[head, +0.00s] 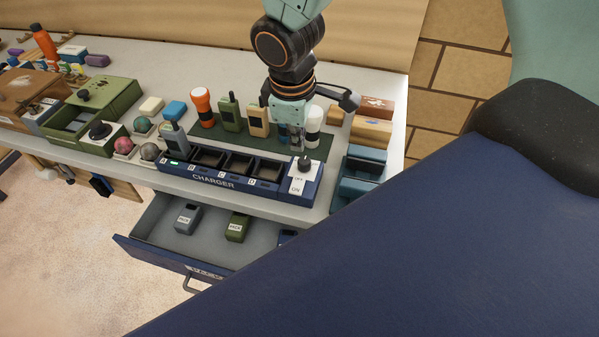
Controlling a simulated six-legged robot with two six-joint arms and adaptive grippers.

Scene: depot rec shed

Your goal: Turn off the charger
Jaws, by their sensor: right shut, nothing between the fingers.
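The dark blue charger (213,184) sits along the front of the light grey counter. A grey radio (174,138) stands in its leftmost slot, with a green light lit in front of it. The other slots look empty. At its right end is a switch panel with a white OFF/ON label (297,186) and a dark knob (304,163) beyond the label. I cannot tell the switch's setting. My right gripper (296,146) points down, shut and empty, just behind the knob. I cannot tell whether it touches it. My left gripper is not in view.
An orange-topped flashlight (202,108), a green radio (231,115) and a tan radio (259,120) stand on a dark green mat behind the charger. Teal boxes (360,165) are to its right. An open drawer (160,249) below holds several packs. Balls and a green box (112,93) lie left.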

